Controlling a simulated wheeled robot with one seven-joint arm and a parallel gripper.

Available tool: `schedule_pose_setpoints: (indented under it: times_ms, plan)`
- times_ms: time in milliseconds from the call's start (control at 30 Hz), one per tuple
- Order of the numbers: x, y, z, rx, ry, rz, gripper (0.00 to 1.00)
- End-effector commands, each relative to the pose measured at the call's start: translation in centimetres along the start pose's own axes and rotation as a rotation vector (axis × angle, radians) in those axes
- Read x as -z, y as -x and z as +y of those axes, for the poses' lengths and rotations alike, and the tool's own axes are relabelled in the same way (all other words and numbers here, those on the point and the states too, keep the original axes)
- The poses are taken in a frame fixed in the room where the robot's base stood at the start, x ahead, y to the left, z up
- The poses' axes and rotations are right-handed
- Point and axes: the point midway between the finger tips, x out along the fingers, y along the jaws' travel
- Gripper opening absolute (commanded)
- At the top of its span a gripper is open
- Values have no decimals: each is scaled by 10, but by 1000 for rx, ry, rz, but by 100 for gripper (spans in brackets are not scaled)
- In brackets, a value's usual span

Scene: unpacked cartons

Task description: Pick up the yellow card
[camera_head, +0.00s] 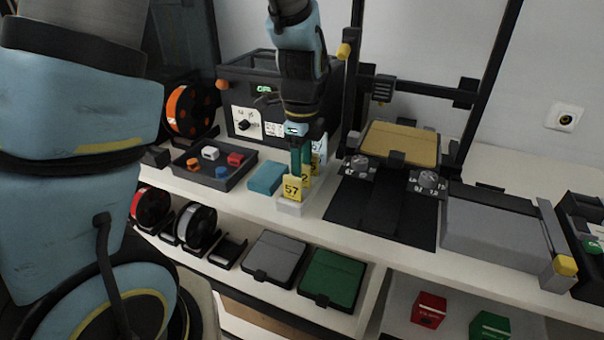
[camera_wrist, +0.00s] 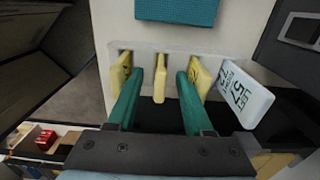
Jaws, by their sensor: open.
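A yellow card (camera_head: 292,188) marked 57 stands upright in a white slotted holder (camera_head: 290,208) near the front edge of the tabletop. In the wrist view, several cards stand in the holder (camera_wrist: 145,48): a left yellow card (camera_wrist: 119,72), a middle yellow card (camera_wrist: 160,84), a right yellow card (camera_wrist: 201,77) and a white card (camera_wrist: 245,97) marked 57. My gripper (camera_head: 300,168) is over the holder, pointing down. In the wrist view its green fingers (camera_wrist: 160,74) are open on either side of the middle yellow card, with gaps visible. Its lower edge is hidden in the holder.
A blue-teal block (camera_head: 266,178) lies left of the holder, and a dark tray (camera_head: 214,172) with small coloured blocks lies farther left. A black device box (camera_head: 238,85) stands behind. To the right is a black-framed machine with a yellow-tan plate (camera_head: 400,142).

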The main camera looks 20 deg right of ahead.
Motion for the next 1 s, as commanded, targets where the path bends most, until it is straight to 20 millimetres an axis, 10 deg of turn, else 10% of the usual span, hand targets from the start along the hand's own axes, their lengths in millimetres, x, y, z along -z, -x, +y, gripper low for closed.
schedule_pose_setpoints:
  times_ms: [167, 633, 1000]
  plan:
    - [0, 0, 0, 1, 0, 0, 51]
    - [0, 0, 0, 0, 0, 0, 0]
    - [0, 0, 0, 0, 0, 0, 0]
